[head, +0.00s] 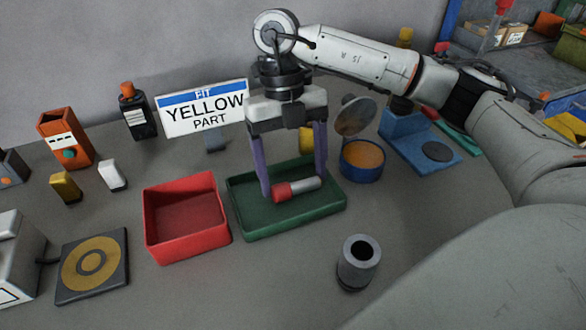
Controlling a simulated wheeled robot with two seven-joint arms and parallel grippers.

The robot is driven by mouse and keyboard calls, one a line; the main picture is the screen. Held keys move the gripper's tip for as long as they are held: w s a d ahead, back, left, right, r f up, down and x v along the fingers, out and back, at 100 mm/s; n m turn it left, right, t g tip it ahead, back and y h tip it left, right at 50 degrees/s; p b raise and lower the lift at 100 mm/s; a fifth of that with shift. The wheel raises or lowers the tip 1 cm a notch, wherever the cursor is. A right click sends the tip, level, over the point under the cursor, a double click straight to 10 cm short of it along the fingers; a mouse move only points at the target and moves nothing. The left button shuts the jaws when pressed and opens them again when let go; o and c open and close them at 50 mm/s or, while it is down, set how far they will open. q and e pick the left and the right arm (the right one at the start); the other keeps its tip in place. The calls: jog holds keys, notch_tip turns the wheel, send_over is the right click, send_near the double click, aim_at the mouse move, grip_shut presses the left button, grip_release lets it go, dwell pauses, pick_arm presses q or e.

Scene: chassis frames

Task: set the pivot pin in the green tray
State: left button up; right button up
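The pivot pin (305,186), seemingly the piece with a red head and a pale grey shaft, lies on its side in the green tray (290,228). My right gripper (294,188) reaches down over the tray from above. Its two purple fingers stand wide apart, one near each end of the pin. I see no finger closed across the shaft; whether a fingertip touches an end is unclear. My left gripper is out of view.
A red open bin (158,250) stands left of the green tray. A dark grey hollow cylinder (358,270) stands in front. A blue round tin (362,172) and a blue fixture (408,128) are behind right. A sign (203,122) reads "FIT YELLOW PART".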

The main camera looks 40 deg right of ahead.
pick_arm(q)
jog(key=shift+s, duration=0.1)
pick_arm(e)
jog(key=shift+w+r, duration=0.1)
jog(key=shift+r, duration=0.45)
pick_arm(q)
jog(key=p, duration=0.1)
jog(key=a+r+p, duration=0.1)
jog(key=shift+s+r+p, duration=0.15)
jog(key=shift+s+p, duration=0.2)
jog(key=shift+p, duration=0.05)
pick_arm(e)
jog(key=v, duration=1.1)
jog(key=shift+r, duration=0.2)
